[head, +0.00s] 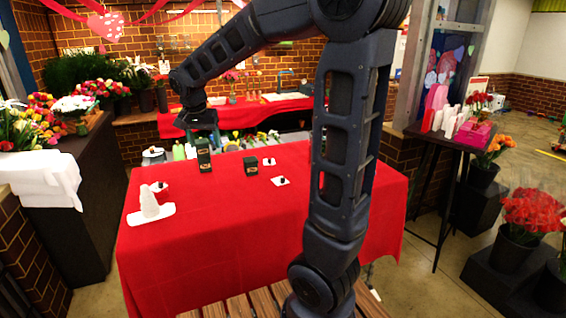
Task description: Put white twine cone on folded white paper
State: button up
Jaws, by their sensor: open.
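The white twine cone (149,204) stands upright at the left front of the red-covered table. A flat white piece, which looks like the folded white paper (166,211), lies under it, and the cone appears to rest on it. My gripper (203,131) is open and points down, above the back left of the table. It is apart from the cone, behind it and to its right, and nothing shows between its fingers. The fingertips are small and dark in this view.
The front middle of the red table (235,230) is clear.

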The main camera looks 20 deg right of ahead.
jog(key=s+d+f+n+t+y, duration=0.1)
jog(key=s+d+n, duration=0.4)
jog(key=s+d, duration=1.3)
jog(key=s+t, duration=0.1)
jog(key=s, duration=0.3)
